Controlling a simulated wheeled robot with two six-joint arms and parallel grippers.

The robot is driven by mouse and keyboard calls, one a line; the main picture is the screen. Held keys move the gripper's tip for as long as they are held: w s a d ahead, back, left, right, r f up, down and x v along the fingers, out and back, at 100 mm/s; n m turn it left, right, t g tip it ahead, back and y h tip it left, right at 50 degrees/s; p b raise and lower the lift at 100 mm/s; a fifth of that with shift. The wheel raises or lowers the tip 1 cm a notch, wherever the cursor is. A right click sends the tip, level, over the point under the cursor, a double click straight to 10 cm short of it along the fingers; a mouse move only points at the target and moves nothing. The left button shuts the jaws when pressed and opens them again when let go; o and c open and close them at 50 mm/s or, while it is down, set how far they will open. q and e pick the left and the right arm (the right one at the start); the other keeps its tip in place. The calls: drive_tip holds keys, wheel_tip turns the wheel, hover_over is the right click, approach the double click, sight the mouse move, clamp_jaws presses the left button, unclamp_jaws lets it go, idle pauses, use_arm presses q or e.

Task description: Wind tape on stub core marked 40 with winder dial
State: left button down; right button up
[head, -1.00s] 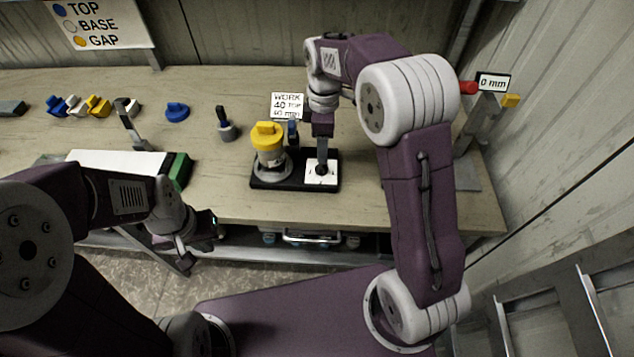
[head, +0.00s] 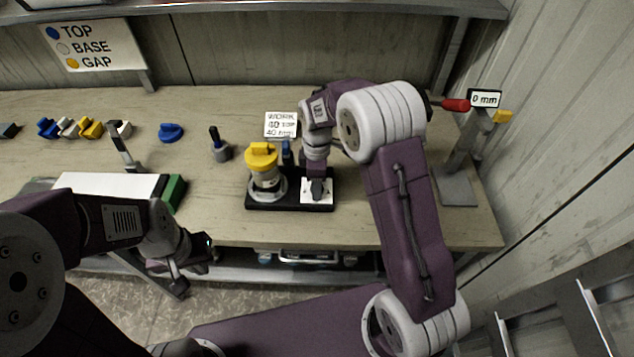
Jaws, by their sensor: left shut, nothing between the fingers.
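The winder (head: 262,202) is a black base near the front edge of the bench. On its left stands a pale core under a yellow piece (head: 262,155), set on a grey round holder. On its right is a white square dial plate (head: 309,198). My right gripper (head: 318,190) points down at this plate and hides the knob. I cannot tell whether its fingers are closed. A small card (head: 281,124) behind reads "WORK 40 TOP" and seems to end in "40 mm". My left gripper (head: 205,258) is shut and empty, low in front of the bench edge.
A grey post with a blue part stands behind the winder. A dark-handled tool (head: 219,147), a blue piece (head: 170,132) and several coloured pieces lie left. A white and green block (head: 110,184) lies near my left arm. A "0 mm" stand (head: 457,188) with a red handle stands right.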

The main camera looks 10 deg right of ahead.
drive_tip(key=shift+w, duration=0.1)
clamp_jaws()
